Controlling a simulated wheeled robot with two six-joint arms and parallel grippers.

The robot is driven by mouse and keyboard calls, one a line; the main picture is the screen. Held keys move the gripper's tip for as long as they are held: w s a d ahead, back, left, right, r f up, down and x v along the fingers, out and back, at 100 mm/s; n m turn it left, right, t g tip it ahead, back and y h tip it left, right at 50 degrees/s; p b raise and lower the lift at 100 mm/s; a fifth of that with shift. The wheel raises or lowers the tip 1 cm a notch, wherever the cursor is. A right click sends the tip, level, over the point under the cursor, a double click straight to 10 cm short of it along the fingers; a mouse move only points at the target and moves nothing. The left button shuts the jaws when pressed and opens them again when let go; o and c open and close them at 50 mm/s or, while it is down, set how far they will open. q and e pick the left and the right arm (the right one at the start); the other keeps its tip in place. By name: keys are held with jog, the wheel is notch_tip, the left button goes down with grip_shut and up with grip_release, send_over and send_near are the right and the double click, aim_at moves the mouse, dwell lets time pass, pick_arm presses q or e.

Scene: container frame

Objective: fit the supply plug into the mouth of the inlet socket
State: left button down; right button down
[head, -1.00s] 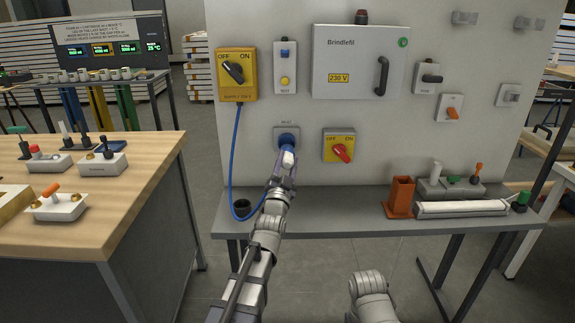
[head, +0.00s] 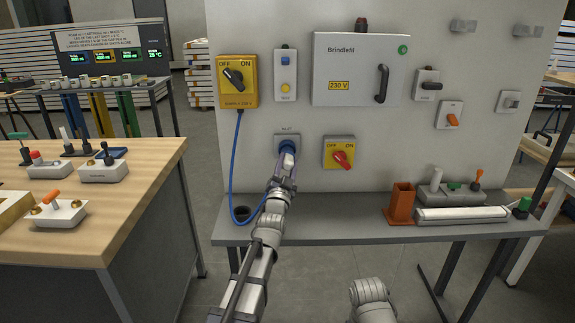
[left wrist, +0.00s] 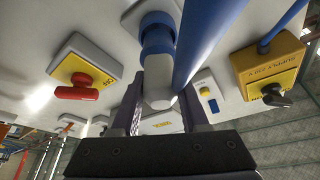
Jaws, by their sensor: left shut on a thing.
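The inlet socket (head: 280,139) is a grey plate with a round blue mouth on the white panel. The supply plug (head: 288,160), pale with a blue front, is at that mouth, pointing into the panel. My left gripper (head: 284,174) is shut on the plug from below. In the left wrist view the plug's pale body (left wrist: 158,88) is between the two fingers, and its blue part meets the socket. I cannot tell how deep it sits. The blue cable (head: 233,170) hangs from the yellow supply switch (head: 237,82) and loops to the plug.
A yellow switch with a red knob (head: 339,141) is right of the socket. A wooden bench (head: 130,190) stands at left.

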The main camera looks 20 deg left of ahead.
pick_arm(q)
jog(key=shift+w+a, duration=0.1)
jog(key=shift+w, duration=0.15)
jog(key=shift+w+a, duration=0.15)
jog(key=shift+w, duration=0.45)
jog(key=shift+w+a, duration=0.3)
jog(key=shift+w, duration=0.6)
dwell(1.3)
jog(key=shift+c, duration=1.7)
grip_release()
jog(key=b+v, duration=0.2)
jog(key=v, duration=0.5)
jog(key=shift+s+b, duration=0.35)
jog(key=shift+s, duration=0.05)
jog(key=shift+f, duration=0.15)
